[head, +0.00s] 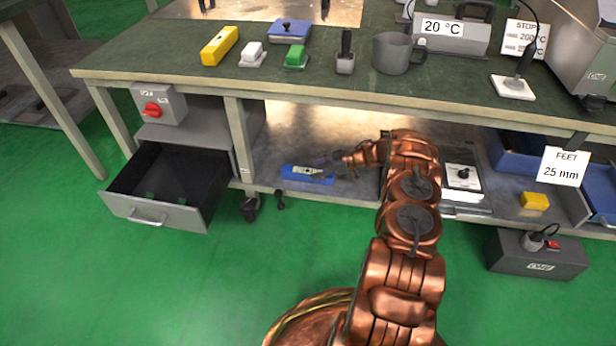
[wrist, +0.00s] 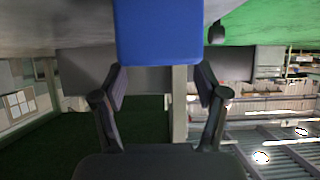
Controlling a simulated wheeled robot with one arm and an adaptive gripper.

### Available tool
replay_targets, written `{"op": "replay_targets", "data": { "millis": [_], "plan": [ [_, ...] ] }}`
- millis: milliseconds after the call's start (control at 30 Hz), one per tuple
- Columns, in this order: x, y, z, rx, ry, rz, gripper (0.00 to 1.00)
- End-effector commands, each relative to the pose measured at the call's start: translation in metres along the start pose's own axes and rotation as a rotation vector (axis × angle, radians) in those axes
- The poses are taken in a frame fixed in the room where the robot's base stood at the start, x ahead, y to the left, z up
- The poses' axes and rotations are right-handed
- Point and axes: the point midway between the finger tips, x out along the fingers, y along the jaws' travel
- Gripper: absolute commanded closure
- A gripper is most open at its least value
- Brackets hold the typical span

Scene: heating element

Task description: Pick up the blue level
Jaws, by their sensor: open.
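The blue level (head: 300,173) lies on the lower shelf under the green-topped bench in the head view, with a pale and yellowish patch in its middle. In the wrist view the blue level (wrist: 158,32) fills the top centre, its blue end just beyond the fingertips. My gripper (head: 325,168) reaches in from the right, close to the level's right part. It shows open in the wrist view (wrist: 162,78), with the two fingers apart and nothing seen between them. Whether a finger touches the level cannot be told.
An open drawer (head: 155,215) juts out left of the shelf, and a bench leg (head: 238,140) stands between. A yellow block (head: 534,201) and blue bins (head: 520,155) sit on the shelf at right. The bench top (head: 180,72) overhangs the level.

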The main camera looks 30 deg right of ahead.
Motion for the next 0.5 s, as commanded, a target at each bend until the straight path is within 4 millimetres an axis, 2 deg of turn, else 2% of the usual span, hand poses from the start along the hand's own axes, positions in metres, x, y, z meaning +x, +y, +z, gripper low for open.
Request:
{"op": "replay_targets", "data": {
  "millis": [100, 200, 467, 500],
  "plan": [
    [0.02, -0.003, 0.004, -0.002, 0.001, -0.002, 0.27],
    [0.029, -0.002, 0.003, -0.001, 0.002, -0.001, 0.27],
    [0.031, -0.001, 0.001, 0.0, 0.002, 0.002, 0.27],
    [0.031, -0.001, 0.001, 0.0, 0.002, 0.002, 0.3]
  ]
}}
